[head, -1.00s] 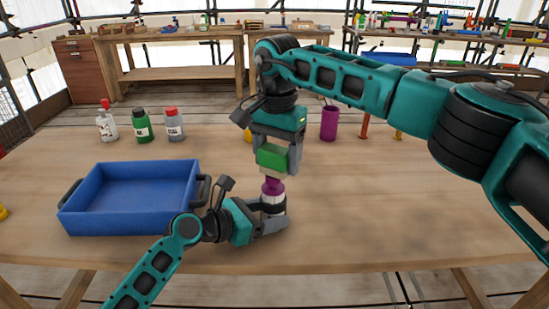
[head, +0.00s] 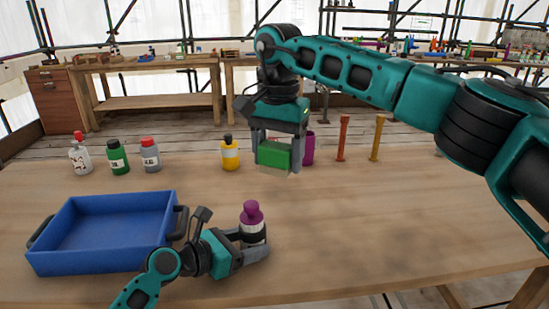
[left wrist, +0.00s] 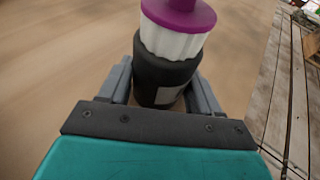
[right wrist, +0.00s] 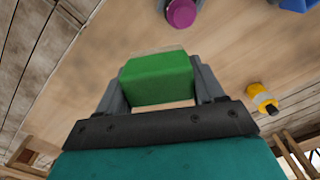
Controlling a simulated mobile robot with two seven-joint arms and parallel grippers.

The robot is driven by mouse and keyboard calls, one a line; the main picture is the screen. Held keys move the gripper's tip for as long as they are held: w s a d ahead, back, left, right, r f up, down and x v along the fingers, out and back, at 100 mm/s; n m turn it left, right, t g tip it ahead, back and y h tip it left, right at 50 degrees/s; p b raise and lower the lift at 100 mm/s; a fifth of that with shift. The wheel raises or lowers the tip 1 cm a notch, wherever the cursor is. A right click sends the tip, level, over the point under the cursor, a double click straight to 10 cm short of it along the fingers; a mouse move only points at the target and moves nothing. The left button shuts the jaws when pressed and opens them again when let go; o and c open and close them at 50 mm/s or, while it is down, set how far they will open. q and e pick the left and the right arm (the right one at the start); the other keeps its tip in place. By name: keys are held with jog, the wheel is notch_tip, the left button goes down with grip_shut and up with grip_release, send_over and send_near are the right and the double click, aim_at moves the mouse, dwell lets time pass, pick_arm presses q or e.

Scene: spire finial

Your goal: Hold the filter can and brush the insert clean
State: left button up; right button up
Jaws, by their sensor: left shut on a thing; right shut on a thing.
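The filter can with its white pleated insert and purple top (head: 252,218) stands upright near the table's front. In the left wrist view its dark body (left wrist: 163,75) sits between the fingers, with the white insert (left wrist: 173,40) above it. My left gripper (head: 254,246) is shut on the can's body. My right gripper (head: 286,146) is shut on a green brush block (head: 274,155) with pale bristles below. The brush hangs above and behind the can, apart from it. In the right wrist view the green block (right wrist: 158,78) lies between the fingers.
A blue tray (head: 60,219) stands left of the can. Several bottles, including a yellow one (head: 230,153), stand at the back. A purple cup (head: 308,149), a red post (head: 343,138) and an orange post (head: 377,138) are behind the brush. The right side is clear.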

pick_arm(q)
jog(key=o, duration=0.9)
